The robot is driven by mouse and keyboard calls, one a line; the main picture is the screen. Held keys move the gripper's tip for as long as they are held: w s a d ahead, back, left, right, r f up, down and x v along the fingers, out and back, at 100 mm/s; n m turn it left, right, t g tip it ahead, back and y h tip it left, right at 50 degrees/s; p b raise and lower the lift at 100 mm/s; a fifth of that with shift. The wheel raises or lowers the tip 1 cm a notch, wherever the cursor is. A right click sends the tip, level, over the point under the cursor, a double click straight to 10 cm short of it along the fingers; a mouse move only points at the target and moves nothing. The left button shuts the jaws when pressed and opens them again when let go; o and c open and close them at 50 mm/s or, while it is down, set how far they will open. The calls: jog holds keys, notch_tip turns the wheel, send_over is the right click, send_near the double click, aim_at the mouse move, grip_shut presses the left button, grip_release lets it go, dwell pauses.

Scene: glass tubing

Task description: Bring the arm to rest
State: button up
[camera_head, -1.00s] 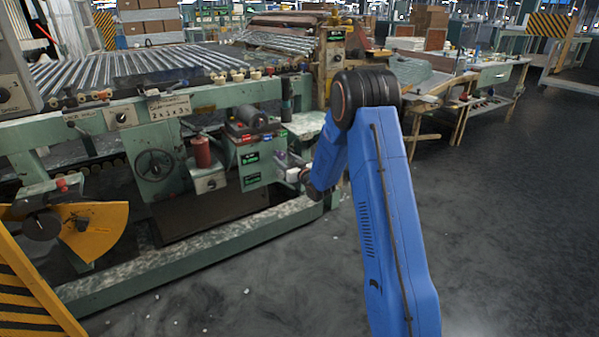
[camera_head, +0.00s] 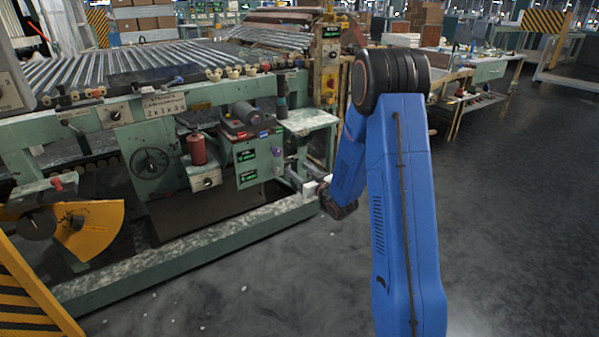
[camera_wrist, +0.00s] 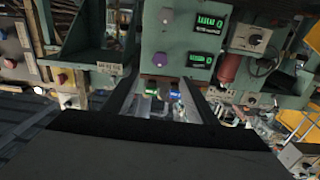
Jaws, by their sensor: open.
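My blue arm (camera_head: 405,200) rises from the bottom of the head view to a black elbow joint and bends down to the left. My gripper (camera_head: 308,186) is small and partly hidden there, beside the right end of the green machine (camera_head: 215,222). In the wrist view my gripper (camera_wrist: 160,88) shows two dark fingers set apart, with nothing held between them. Beyond them is a green control panel (camera_wrist: 180,35) with lit green displays, which also shows in the head view (camera_head: 246,158). I cannot tell whether the fingers touch the machine.
A roller bed with glass tubes (camera_head: 130,68) tops the machine. A red cylinder (camera_head: 197,150) stands on its front. A yellow guard (camera_head: 92,228) and a striped barrier (camera_head: 30,295) are at the left. A workbench (camera_head: 490,72) stands at the back right. Open floor (camera_head: 510,210) lies right.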

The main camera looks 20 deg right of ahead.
jog(key=shift+r, duration=0.1)
dwell(0.3)
jog(key=s+a+r+m+g+h, duration=0.1)
jog(key=s+r+g+h, duration=0.15)
jog(key=s+r, duration=0.5)
jog(key=s+r+m+g+h, duration=0.15)
jog(key=s+r+g, duration=0.3)
jog(key=s, duration=0.55)
jog(key=s+a+g, duration=0.3)
jog(key=s, duration=1.4)
jog(key=s+a+g, duration=0.2)
jog(key=s+a, duration=0.1)
jog(key=s, duration=1.5)
jog(key=shift+a+r+g, duration=0.25)
jog(key=shift+r+g, duration=0.1)
jog(key=shift+g, duration=0.05)
